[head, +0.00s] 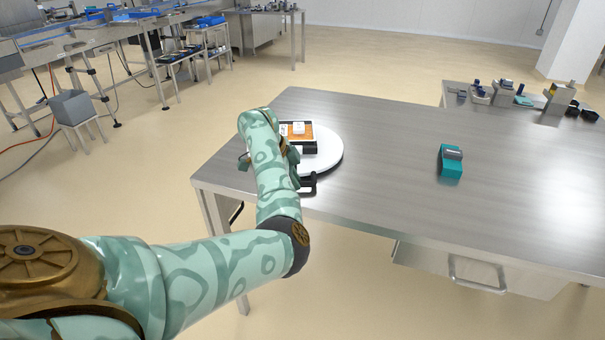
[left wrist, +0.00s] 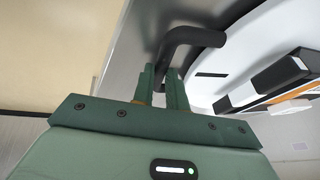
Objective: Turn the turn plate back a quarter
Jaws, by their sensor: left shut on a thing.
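The turn plate (head: 330,152) is a white disc lying on the near left part of the steel table. A black bent handle (head: 308,186) sticks out at its near edge. A black tray with orange contents and a white piece (head: 298,129) sits on the plate, partly hidden by my arm. My left gripper (left wrist: 165,88) is shut on the handle, whose bent bar (left wrist: 195,37) rises from between the fingers in the left wrist view. In that view the plate's white rim (left wrist: 240,62) lies to the right. My right gripper is out of view.
The steel table (head: 400,190) is mostly clear right of the plate. A teal device (head: 451,163) stands on it. Several small devices stand on a side bench (head: 520,101) at the far right. A drawer (head: 478,272) hangs under the table's front edge.

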